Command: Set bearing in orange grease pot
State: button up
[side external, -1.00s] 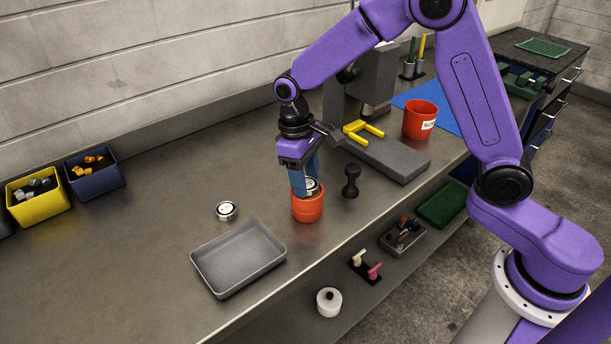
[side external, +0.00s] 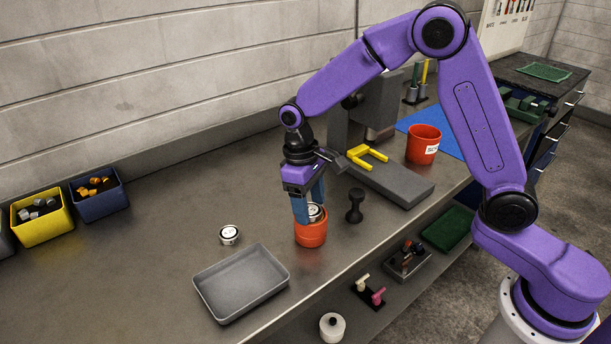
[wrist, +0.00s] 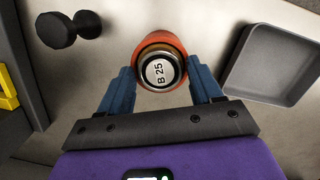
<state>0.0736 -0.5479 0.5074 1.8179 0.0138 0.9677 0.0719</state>
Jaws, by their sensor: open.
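The orange grease pot (side external: 311,236) stands on the metal bench below my gripper; its rim also shows in the wrist view (wrist: 163,38). A silver bearing (side external: 316,212) marked "B 25" sits upright in the pot's mouth, with its top face (wrist: 160,72) showing; how deep it sits is hidden. My gripper (side external: 309,207) points down over the pot. In the wrist view, its blue fingers (wrist: 160,80) are spread on both sides of the bearing, with gaps between. A second silver bearing (side external: 229,235) lies on the bench to the left.
A grey tray (side external: 242,283) lies in front of the pot at left. A dark dumbbell-shaped part (side external: 355,206) stands close at right. Behind are a press with a grey base (side external: 392,182), a yellow fork (side external: 366,155) and a red scrap bin (side external: 423,145).

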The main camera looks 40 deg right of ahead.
notch_tip(320, 180, up, 12)
jog(key=w, duration=0.1)
jog(key=shift+w+a, duration=0.35)
jog(key=shift+a, duration=0.05)
jog(key=shift+s, duration=0.1)
jog(key=s+d+f+n, duration=0.1)
jog(key=s+d+n, duration=0.1)
jog(key=s, duration=0.7)
jog(key=s+d+f+n+t, duration=0.1)
jog(key=s+d, duration=0.4)
jog(key=s, duration=0.5)
jog(key=s+d+f+n+y, duration=0.1)
jog(key=s+d+f+n, duration=0.2)
jog(key=s, duration=0.7)
jog(key=shift+s+d+n+t, duration=0.3)
jog(key=shift+n+t, duration=0.1)
jog(key=shift+n, duration=0.6)
